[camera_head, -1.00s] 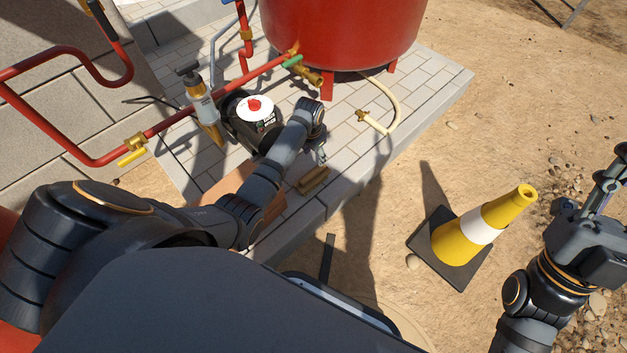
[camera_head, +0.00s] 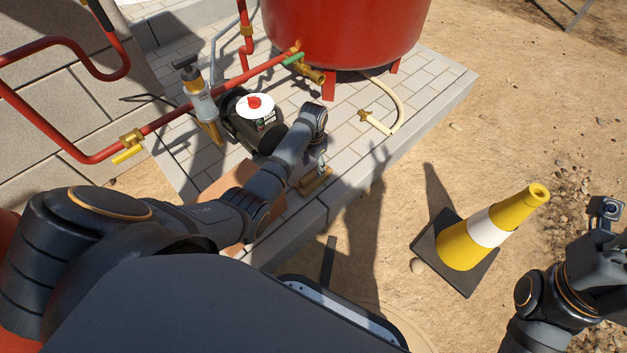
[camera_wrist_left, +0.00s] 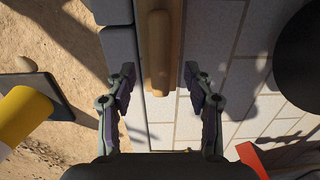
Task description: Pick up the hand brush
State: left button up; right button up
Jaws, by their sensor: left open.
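The hand brush (camera_head: 316,183) lies on the paved slab near its front edge. In the left wrist view the open fingers (camera_wrist_left: 159,78) stand either side of the handle line, with gaps on both sides. My right gripper (camera_head: 603,262) is at the right edge, partly cut off; its fingers are unclear.
A black pump (camera_head: 248,122), a red tank (camera_head: 345,35) and red pipes (camera_head: 80,150) stand on the slab behind the brush. A cream hose (camera_head: 398,112) lies to the right. A yellow and white cone (camera_head: 480,238) stands on the sandy ground between my arms.

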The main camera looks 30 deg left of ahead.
aim_at(314, 172)
pick_arm(q)
notch_tip(314, 172, down, 5)
jog(key=b, duration=0.4)
jog(key=shift+w+f, duration=0.1)
jog(key=shift+f, duration=0.05)
jog(key=shift+r, duration=0.2)
grip_shut()
